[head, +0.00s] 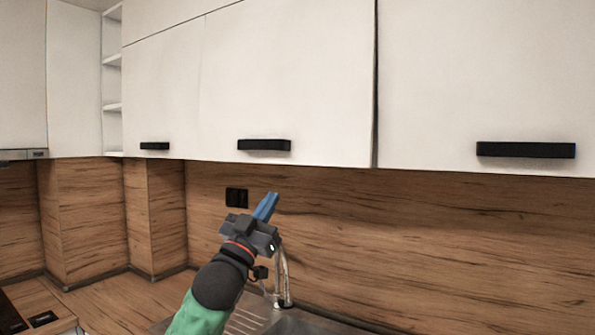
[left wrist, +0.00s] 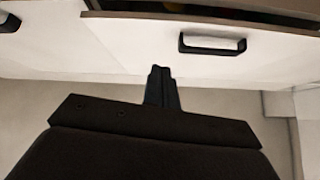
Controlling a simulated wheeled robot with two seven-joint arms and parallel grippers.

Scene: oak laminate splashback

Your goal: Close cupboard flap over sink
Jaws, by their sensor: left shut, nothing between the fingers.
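The white cupboard flap (head: 290,70) over the sink has a black bar handle (head: 263,145) near its lower edge. In the head view it hangs nearly upright, with a dark gap along its right side. In the left wrist view the flap (left wrist: 130,38) shows with its handle (left wrist: 212,44), and a dark opening runs along the edge near the handle. My left gripper (head: 272,196) is shut and empty, below the flap and in front of the splashback; its fingertips (left wrist: 161,70) also show in the wrist view. I cannot tell whether they touch anything. My right gripper is out of view.
The sink (head: 290,322) and tap (head: 283,275) are below, close beside my left gripper. Neighbouring cupboard doors (head: 490,70) flank the flap. A black socket (head: 237,197) sits on the oak splashback (head: 430,250). Open shelves (head: 112,75) stand at the left.

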